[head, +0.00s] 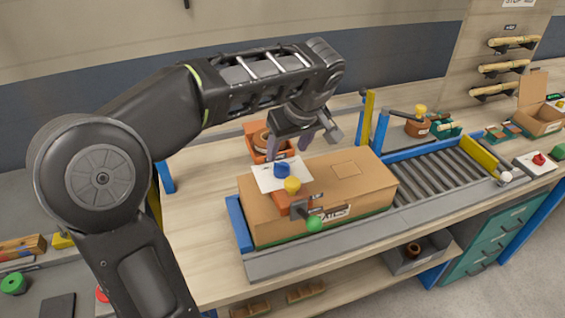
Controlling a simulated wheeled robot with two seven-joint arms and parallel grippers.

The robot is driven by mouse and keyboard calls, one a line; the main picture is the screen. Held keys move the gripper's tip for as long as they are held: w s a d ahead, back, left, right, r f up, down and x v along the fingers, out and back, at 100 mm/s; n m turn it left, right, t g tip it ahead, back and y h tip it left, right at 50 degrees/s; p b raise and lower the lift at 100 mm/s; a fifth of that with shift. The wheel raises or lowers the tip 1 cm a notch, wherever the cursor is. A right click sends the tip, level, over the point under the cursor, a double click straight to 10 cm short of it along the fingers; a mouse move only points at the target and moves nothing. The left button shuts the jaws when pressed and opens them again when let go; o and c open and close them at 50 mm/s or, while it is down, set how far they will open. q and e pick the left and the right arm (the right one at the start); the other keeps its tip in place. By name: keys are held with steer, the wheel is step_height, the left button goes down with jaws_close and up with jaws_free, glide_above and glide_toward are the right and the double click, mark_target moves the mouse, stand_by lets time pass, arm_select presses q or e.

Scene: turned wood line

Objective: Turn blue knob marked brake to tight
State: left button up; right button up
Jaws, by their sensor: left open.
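A blue knob (282,170) stands on a white plate (268,182) at the left end of the cardboard box. Any marking on the plate is too small to read. My left gripper (301,148) is open, just above and behind the knob, fingers pointing down; I cannot tell whether a finger touches it. A yellow knob (292,184) sits just in front of the blue one on an orange block. My right gripper is not in view.
The cardboard box (362,190) stands on the left end of a roller conveyor (437,172). A green ball-ended lever (314,223) sticks out in front. An orange bin (262,128) stands behind. Blue and yellow posts (380,131) rise behind the box.

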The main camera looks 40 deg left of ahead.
mark_target(282, 163)
arm_select(q)
steer(key=p+x, duration=0.1)
steer(key=x, duration=0.6)
steer(key=shift+a+f+p, duration=0.15)
steer(key=shift+f+p, duration=0.2)
jaws_close()
stand_by(0.4)
